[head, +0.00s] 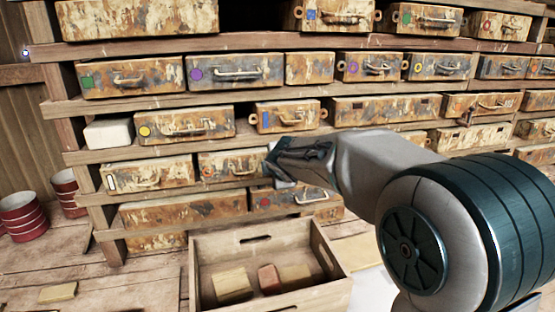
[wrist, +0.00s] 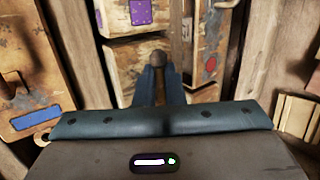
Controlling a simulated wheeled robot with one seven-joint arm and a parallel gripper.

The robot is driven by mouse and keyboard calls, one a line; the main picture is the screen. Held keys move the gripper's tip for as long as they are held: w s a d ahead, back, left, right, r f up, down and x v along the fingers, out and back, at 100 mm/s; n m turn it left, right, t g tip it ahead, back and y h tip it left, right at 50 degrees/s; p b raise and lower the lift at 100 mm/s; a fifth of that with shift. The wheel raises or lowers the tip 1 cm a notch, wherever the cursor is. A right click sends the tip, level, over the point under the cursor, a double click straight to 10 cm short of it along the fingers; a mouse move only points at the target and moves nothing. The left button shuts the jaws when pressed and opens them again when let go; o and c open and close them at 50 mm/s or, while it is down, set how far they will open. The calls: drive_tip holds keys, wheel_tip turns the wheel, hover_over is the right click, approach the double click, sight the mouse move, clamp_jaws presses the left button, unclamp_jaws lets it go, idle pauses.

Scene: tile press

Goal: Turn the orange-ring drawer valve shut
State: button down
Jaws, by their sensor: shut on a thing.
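The drawer with a small orange ring mark (head: 230,160) is in the lower middle of the shelving in the head view, rusty cream with a bail handle. My gripper (head: 272,163) is at its right end and hides part of it there. In the wrist view my gripper (wrist: 159,82) is shut on a small round brown knob (wrist: 158,60), standing out from a weathered drawer front. I take the knob as the valve. The orange mark does not show in the wrist view, and my gripper body covers much of the front.
A blue-marked drawer (head: 287,117) is above, also in the wrist view (wrist: 35,118). A red-marked drawer (head: 300,201) is below. A purple-marked front (wrist: 140,14) is close by. An open wooden crate (head: 212,243) with blocks stands below. Red tins (head: 22,215) are at far left.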

idle(0.6)
drive_tip(key=c, duration=1.5)
unclamp_jaws()
drive_tip(key=v, duration=0.4)
drive_tip(key=p+v, duration=0.1)
drive_tip(key=v, duration=0.4)
drive_tip(key=p+v, duration=0.1)
drive_tip(key=v, duration=0.3)
drive_tip(key=shift+s+d+r, duration=0.2)
drive_tip(key=shift+s+d, duration=0.1)
drive_tip(key=shift+d, duration=0.05)
drive_tip(key=s+d+f+m+g, duration=0.2)
drive_tip(key=s+d+f+m, duration=0.3)
drive_tip(key=s+m, duration=0.2)
drive_tip(key=s+d+f+m+g+h, duration=0.1)
drive_tip(key=s+d+f+m+g, duration=0.2)
drive_tip(key=s+m, duration=0.3)
drive_tip(key=s+d+f+m+g, duration=0.2)
drive_tip(key=s+d+f+m, duration=0.4)
drive_tip(key=s, duration=0.4)
drive_tip(key=shift+s+d+f+m+g+h, duration=0.3)
drive_tip(key=shift+d+f+m+g, duration=0.1)
drive_tip(key=shift+m, duration=0.4)
